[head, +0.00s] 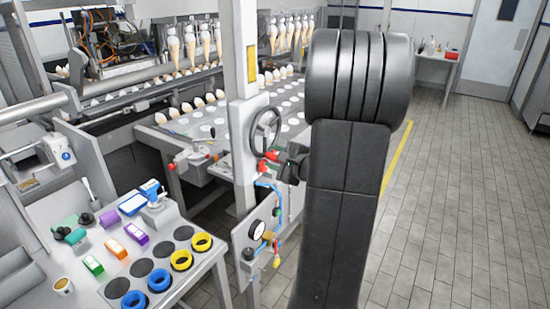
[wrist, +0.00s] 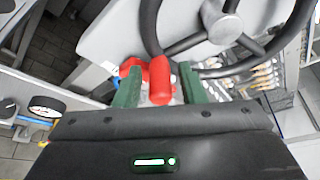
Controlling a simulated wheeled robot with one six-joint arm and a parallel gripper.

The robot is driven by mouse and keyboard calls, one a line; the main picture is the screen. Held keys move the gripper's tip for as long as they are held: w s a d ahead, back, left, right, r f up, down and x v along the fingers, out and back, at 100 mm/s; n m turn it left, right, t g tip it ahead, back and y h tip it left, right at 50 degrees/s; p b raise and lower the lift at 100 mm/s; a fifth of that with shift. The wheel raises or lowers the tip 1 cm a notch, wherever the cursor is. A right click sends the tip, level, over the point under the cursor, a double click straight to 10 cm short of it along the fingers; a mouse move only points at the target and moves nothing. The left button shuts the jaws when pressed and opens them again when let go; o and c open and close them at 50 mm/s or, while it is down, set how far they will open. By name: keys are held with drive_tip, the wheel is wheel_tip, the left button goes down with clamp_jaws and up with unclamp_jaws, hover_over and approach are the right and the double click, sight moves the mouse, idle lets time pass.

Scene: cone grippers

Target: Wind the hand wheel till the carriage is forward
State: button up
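The hand wheel (head: 252,134) is a dark ring on the white post of the cone machine. In the wrist view its dark rim (wrist: 149,28), grey hub and spokes fill the upper part. A red handle (wrist: 160,82) sits at the wheel's lower edge. My gripper (wrist: 160,88) has its two green fingers on either side of this handle, with a narrow gap showing, so it looks open around it. In the head view my gripper (head: 280,166) is at the wheel's lower right, partly hidden by my arm. I cannot tell which machine part is the carriage.
A pressure gauge (head: 257,230) with blue hoses and valves is on a panel below the wheel. A grey bench (head: 75,276) with coloured blocks and rings stands at lower left. Cone trays lie behind. The tiled floor (head: 465,200) at right is clear.

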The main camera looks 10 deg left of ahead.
drive_tip(key=shift+s+d, duration=0.1)
drive_tip(key=shift+s, duration=0.05)
clamp_jaws()
drive_tip(key=shift+f+b, duration=0.2)
drive_tip(key=shift+b, duration=0.8)
